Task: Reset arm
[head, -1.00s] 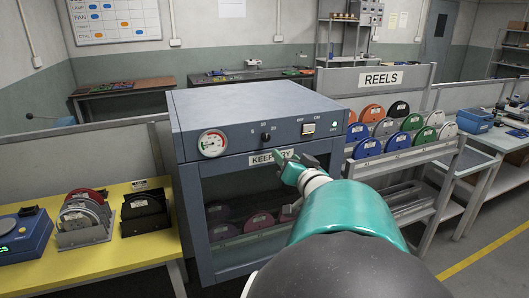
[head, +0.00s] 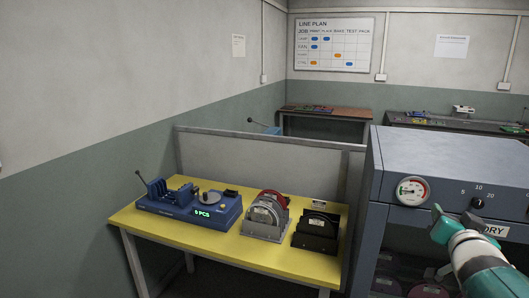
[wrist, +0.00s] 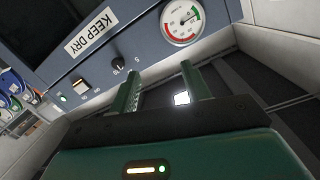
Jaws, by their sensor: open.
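My gripper (wrist: 160,90) is open and empty in the wrist view, with its two green fingers apart. It also shows in the head view (head: 437,222) at the lower right, in front of the dry cabinet (head: 420,160). The cabinet is a blue-grey box with a round dial gauge (head: 412,191) and a knob (head: 477,203). In the wrist view the cabinet front appears tilted, with a "KEEP DRY" label (wrist: 91,31) and the gauge (wrist: 181,21) beyond the fingers. I cannot tell the exact gap between the fingers and the cabinet.
A yellow table (head: 245,262) stands left of the cabinet. On it are a blue counting machine (head: 190,205), a rack of reels (head: 266,216) and a black rack (head: 317,230). A grey partition (head: 255,167) stands behind the table. Open floor lies at the lower left.

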